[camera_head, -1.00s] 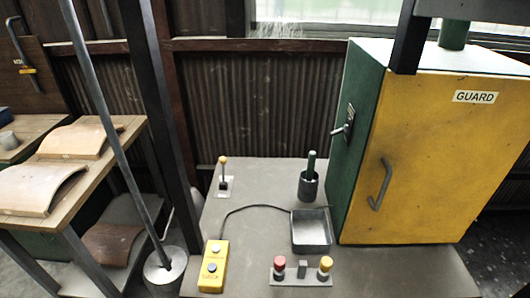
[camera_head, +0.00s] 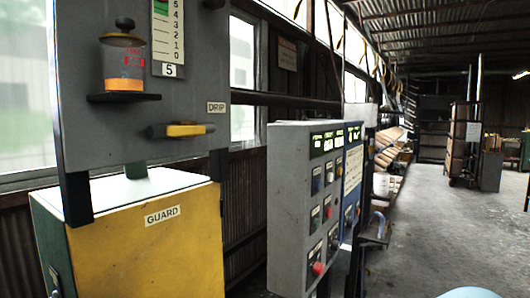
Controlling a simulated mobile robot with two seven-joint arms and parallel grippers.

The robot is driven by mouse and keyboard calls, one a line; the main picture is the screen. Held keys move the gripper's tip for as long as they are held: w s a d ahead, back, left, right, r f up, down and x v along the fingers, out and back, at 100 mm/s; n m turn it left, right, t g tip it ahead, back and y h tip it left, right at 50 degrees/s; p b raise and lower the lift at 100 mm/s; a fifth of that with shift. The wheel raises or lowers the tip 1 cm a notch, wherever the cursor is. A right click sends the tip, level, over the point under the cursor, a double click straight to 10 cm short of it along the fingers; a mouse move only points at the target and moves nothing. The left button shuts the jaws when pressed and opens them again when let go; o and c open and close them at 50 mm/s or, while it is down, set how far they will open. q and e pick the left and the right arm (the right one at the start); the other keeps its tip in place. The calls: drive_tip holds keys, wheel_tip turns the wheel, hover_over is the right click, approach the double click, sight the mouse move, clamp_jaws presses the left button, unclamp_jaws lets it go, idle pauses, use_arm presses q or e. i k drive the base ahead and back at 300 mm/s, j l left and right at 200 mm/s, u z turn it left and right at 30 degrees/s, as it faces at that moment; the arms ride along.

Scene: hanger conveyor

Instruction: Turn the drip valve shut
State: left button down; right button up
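The drip valve's yellow lever (camera_head: 187,130) sits under the DRIP label (camera_head: 216,107) on a grey panel (camera_head: 80,140). The lever lies roughly level on a dark mount. To its left on the panel is a small glass oil cup (camera_head: 123,65) with orange liquid at the bottom, standing on a black shelf. A scale beside the cup has a tag reading 5. Neither gripper is in view.
A yellow and green GUARD cabinet (camera_head: 150,245) stands below the panel. A grey control box (camera_head: 300,200) with buttons and displays, and a blue one (camera_head: 352,180), stand to the right. Open concrete floor (camera_head: 430,230) lies at far right.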

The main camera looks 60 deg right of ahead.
sight(171, 131)
drive_tip(key=k+l, duration=0.2)
drive_tip(key=l, duration=0.15)
drive_tip(key=k+l, duration=0.2)
drive_tip(key=l, duration=0.2)
drive_tip(key=k+l, duration=0.2)
drive_tip(key=l, duration=0.15)
drive_tip(key=k+l, duration=0.2)
drive_tip(key=l, duration=0.2)
drive_tip(key=z, duration=1.55)
